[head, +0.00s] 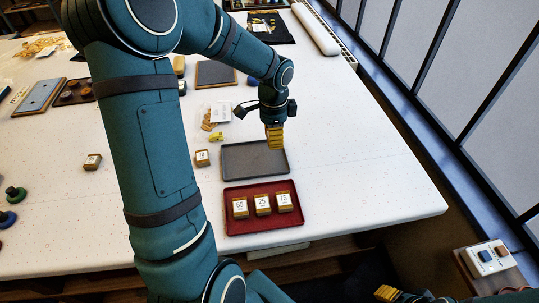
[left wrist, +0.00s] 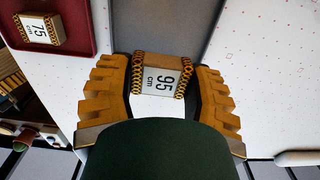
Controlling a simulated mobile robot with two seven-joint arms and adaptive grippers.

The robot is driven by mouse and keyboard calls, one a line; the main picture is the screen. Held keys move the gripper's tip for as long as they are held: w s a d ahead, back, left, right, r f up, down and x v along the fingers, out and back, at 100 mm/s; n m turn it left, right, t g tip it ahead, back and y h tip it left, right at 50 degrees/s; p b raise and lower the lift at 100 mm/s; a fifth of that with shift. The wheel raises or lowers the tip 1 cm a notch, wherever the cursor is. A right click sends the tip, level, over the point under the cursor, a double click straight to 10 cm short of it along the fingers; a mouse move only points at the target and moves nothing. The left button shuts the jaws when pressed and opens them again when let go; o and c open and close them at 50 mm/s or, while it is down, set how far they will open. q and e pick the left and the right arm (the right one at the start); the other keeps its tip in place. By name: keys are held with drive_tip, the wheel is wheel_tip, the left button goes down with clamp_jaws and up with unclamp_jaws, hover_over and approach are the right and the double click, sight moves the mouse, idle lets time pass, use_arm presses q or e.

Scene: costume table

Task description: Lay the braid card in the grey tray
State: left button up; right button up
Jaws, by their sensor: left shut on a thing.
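The braid card (left wrist: 163,80), marked 95 cm with patterned braid on both sides, is between the fingers of my left gripper (left wrist: 165,95) in the left wrist view. The fingers are shut on it. In the head view my left gripper (head: 275,138) points down at the far right part of the grey tray (head: 240,161), hiding the card. The tray looks empty, and its grey floor (left wrist: 180,25) shows beyond the card in the left wrist view. I cannot tell the card's height above it. A bit of my right gripper (head: 400,296) shows at the bottom right.
A red tray (head: 236,225) with three similar cards stands just in front of the grey tray. Another card (head: 202,158) lies left of the grey tray, and one (head: 92,161) lies farther left. The white table (head: 350,170) is clear to the right.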

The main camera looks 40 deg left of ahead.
sight(273, 157)
use_arm(q)
wheel_tip(273, 157, down, 7)
drive_tip(key=shift+f+b, duration=0.2)
drive_tip(key=shift+b, duration=0.45)
drive_tip(key=shift+r, duration=0.1)
drive_tip(key=o, duration=0.5)
drive_tip(key=shift+f, duration=0.2)
drive_tip(key=o, duration=0.4)
drive_tip(key=shift+r, duration=0.1)
